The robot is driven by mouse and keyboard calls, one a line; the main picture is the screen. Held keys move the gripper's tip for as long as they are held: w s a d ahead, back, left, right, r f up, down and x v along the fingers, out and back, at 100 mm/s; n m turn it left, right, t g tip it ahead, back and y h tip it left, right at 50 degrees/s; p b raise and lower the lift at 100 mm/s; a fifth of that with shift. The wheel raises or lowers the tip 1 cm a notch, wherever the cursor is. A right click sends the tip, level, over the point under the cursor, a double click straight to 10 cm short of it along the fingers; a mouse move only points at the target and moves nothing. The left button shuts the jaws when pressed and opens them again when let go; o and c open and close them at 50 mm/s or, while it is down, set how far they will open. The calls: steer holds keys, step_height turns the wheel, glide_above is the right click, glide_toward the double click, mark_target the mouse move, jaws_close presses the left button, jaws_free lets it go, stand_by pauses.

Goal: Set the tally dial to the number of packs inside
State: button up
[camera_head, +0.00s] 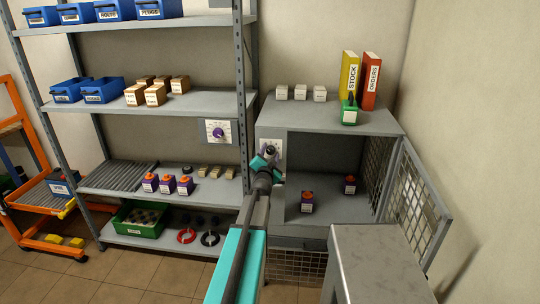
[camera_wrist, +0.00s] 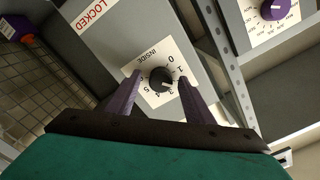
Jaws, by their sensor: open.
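The tally dial (camera_wrist: 161,79) is a black knob on a white plate marked INSIDE with numbers from 0 to 5, on the grey cabinet's front post. Its small pale mark points to the lower right, toward the 2 and 3; the exact number is hard to read. My gripper (camera_wrist: 160,71) is open, its two purple fingers on either side of the knob; contact cannot be told. In the head view my gripper (camera_head: 266,163) is just below the dial plate (camera_head: 272,146). Inside the open cabinet (camera_head: 340,150) I see two purple packs with orange tops, one pack (camera_head: 307,202) nearer and another pack (camera_head: 349,186) farther right. My arm may hide part of the inside.
A purple dial (camera_head: 218,132) is on the shelf rack to the left. Several similar packs (camera_head: 168,185) stand on the rack's lower shelf. The mesh door (camera_head: 415,200) stands open at right. A grey block (camera_head: 380,260) is in front. Binders (camera_head: 370,85) stand on the cabinet.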

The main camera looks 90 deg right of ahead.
steer(key=shift+a, duration=0.15)
steer(key=w+a, duration=0.1)
steer(key=a, duration=1.2)
steer(key=shift+w+a+b, duration=0.15)
steer(key=shift+a+b, duration=0.1)
steer(key=shift+b, duration=0.2)
stand_by(0.8)
